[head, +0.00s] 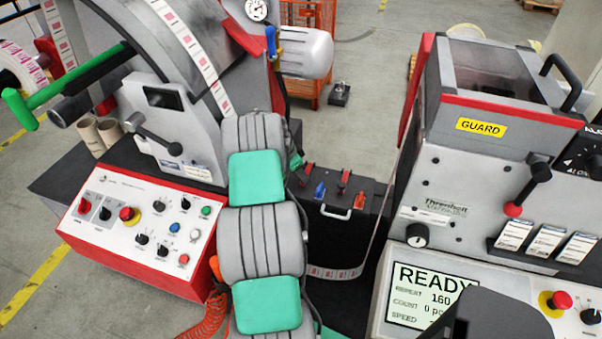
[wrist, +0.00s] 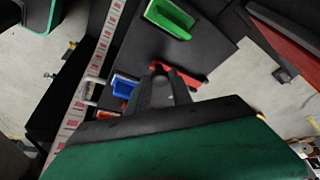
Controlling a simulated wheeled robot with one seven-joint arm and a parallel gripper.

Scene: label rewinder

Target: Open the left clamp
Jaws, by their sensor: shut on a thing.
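In the wrist view my gripper (wrist: 166,88) is shut at a red clamp lever (wrist: 192,77), its dark fingertips closed around the lever's near end. Beside it are a blue lever (wrist: 125,84) and, farther up, a green handle-like part (wrist: 170,18). My grey and green arm hides the gripper there. The held lever appears to be the left red one, its tilt unclear.
A printed label strip (head: 338,272) runs close to the box front. A white handle (head: 336,213) sticks out of the box. The control panel (head: 140,222) stands left, the guarded machine (head: 480,130) right. Open floor (head: 365,90) lies behind the box.

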